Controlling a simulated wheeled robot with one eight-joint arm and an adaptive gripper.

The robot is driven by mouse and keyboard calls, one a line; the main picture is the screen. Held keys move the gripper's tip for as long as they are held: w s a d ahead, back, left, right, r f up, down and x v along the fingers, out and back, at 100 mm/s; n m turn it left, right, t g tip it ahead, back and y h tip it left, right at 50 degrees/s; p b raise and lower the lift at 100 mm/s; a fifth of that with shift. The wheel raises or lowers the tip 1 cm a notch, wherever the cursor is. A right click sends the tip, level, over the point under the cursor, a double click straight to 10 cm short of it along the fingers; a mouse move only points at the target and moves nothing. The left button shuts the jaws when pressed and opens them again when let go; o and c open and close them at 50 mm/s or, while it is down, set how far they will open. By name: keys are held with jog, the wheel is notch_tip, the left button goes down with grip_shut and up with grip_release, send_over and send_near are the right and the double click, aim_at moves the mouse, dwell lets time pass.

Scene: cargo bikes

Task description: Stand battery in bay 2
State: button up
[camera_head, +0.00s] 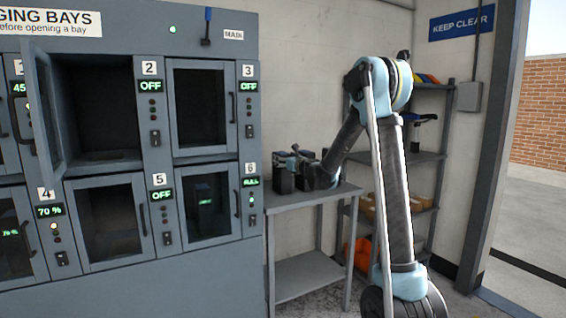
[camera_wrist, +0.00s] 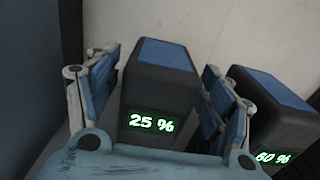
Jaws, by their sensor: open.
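Bay 2 (camera_head: 100,100) is open and looks empty, its door (camera_head: 47,115) swung out to the left. Its label panel (camera_head: 150,100) reads OFF. In the head view, dark batteries (camera_head: 283,176) stand on the grey table, partly hidden by my gripper (camera_head: 318,172). In the wrist view, a dark battery (camera_wrist: 155,85) with a blue top reads 25 %. My gripper (camera_wrist: 158,95) is open, with one blue finger pad on each side of this battery. A second battery (camera_wrist: 270,115) reading 60 % stands just right of the right finger.
The grey table (camera_head: 310,198) stands right of the charging cabinet (camera_head: 210,285). Bays 3 (camera_head: 200,105), 5 (camera_head: 108,220) and 6 (camera_head: 208,205) have shut doors; bay 6 reads FULL. Bay 2's open door juts out. A shelf rack (camera_head: 425,155) stands behind my arm.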

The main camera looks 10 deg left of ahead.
jog(key=v, duration=1)
